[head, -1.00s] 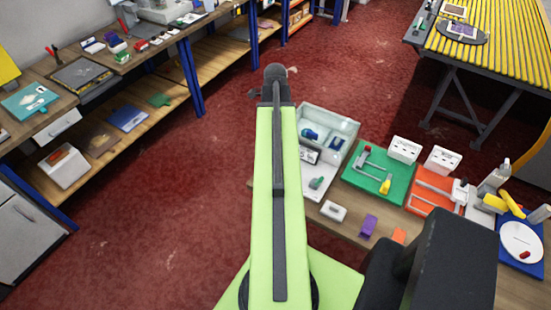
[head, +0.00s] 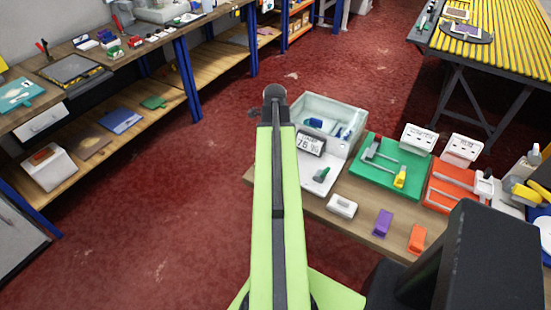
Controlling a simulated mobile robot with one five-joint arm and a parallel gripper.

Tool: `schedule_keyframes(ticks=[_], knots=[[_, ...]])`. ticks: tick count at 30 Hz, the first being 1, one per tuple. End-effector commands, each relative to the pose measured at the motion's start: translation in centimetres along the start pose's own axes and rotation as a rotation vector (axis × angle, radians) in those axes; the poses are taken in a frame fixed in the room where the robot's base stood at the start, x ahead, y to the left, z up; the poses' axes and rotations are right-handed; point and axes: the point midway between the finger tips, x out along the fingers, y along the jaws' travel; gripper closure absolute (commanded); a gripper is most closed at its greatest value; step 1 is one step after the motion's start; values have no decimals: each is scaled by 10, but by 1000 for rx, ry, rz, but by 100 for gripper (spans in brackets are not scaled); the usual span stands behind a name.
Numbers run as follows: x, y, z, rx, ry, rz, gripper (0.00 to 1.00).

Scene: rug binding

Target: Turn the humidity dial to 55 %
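No dial marked with humidity can be made out. A white panel (head: 307,176) lies on the low table at right, partly hidden behind my arm. It carries a small dark-framed display (head: 311,144) with digits too small to read surely, and a green knob or lever (head: 322,174). Behind it stands a pale open box (head: 345,109) with blue items inside. My gripper (head: 274,97) is at the far end of my green arm, left of the box and apart from it. Its fingers are too small and foreshortened to tell open from shut.
On the same table are a white block (head: 341,206), a purple block (head: 382,223), an orange block (head: 417,239), a green tray (head: 380,181) and an orange tray (head: 445,198). A long workbench (head: 150,58) runs along the left. Red floor between is clear.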

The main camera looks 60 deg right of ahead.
Motion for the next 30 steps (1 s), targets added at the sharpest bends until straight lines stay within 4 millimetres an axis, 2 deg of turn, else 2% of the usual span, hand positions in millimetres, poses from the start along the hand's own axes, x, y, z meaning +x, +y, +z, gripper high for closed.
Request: schedule_keyframes(ticks=[8, 21, 23, 30], knots=[[1, 0, 0, -1, 0, 0, 44], [1, 0, 0, -1, 0, 0, 100], [1, -5, -2, 0, 0, 0, 100], [1, -1, 0, -31, 1, -2, 100]])
